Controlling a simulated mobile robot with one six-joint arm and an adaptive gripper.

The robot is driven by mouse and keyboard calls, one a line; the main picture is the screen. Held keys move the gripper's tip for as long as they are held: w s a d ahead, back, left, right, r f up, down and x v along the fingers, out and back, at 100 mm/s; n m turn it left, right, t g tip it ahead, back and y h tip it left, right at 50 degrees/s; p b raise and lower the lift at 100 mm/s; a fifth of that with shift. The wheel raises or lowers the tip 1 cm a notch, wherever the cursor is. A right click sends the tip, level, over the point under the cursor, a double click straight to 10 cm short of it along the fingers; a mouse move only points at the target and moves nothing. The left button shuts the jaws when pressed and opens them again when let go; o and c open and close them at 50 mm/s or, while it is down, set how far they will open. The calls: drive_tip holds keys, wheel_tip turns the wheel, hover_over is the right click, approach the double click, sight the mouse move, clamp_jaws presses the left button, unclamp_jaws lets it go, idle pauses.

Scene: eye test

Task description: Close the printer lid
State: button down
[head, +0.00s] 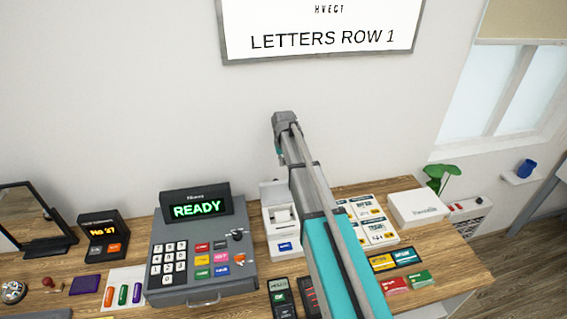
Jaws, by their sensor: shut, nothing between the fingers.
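A small white printer (277,235) stands on the wooden desk, right of the cash register. Its lid (270,193) stands raised at the back, so the white paper inside shows. A blue label is on its front. My arm crosses in front of its right side and hides part of the printer and lid. My gripper (281,159) shows small at the far end of my arm, in the picture above the raised lid. It is shut and empty, and appears apart from the lid. Its fingertips are hard to make out.
The grey cash register (201,262) reading READY stands close on the left. Dark handheld devices (281,298) lie in front of the printer. Boxed cards (372,221) and a white box (418,208) are to the right. The wall is behind.

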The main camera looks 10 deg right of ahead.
drive_tip(key=b, duration=0.8)
hover_over(277, 191)
drive_tip(key=w+d, duration=0.3)
wheel_tip(277, 191, down, 8)
drive_tip(key=shift+s+r+t+p, duration=0.15)
drive_tip(key=shift+s+t+p, duration=0.15)
drive_tip(key=shift+s+t, duration=0.1)
idle(0.3)
